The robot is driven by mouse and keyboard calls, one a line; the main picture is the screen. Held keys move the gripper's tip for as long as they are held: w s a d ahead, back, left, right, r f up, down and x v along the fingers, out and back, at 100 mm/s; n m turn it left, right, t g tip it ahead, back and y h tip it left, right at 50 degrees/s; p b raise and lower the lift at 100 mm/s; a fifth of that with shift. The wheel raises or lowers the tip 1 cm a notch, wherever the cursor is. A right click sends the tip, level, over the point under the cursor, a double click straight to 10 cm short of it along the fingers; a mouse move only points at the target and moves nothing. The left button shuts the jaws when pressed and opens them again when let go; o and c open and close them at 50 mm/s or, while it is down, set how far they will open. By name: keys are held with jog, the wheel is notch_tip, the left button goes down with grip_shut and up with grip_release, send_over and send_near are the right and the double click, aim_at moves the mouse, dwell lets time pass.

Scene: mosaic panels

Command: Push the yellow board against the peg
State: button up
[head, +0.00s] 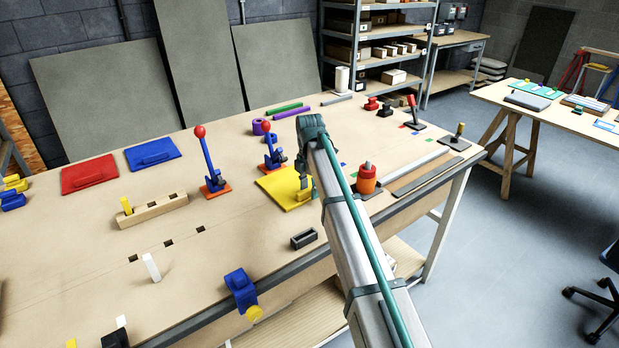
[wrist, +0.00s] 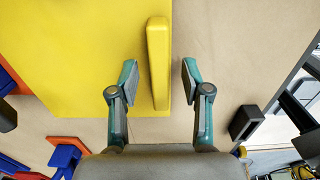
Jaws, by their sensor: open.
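The yellow board (head: 278,188) lies flat on the workbench, right of the middle, partly hidden behind my arm. It also shows in the wrist view (wrist: 80,60), with a raised yellow handle bar (wrist: 158,65) along its right edge. My gripper (wrist: 160,78) is open, with one finger on each side of the bar and a gap on both sides. Whether the fingertips are level with the bar is hard to tell. A white upright peg (head: 151,267) stands on the bench at the left front.
Red-topped blue toggle clamps (head: 211,172) stand left of the board. An orange-red bottle-like object (head: 366,180) stands to its right. A small black open box (head: 303,239) lies near the front edge. Red (head: 90,174) and blue (head: 152,153) boards lie at the back left.

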jog(key=shift+f, duration=0.3)
grip_shut()
grip_release()
jog(key=shift+r, duration=0.1)
notch_tip(320, 180, up, 12)
dwell(0.7)
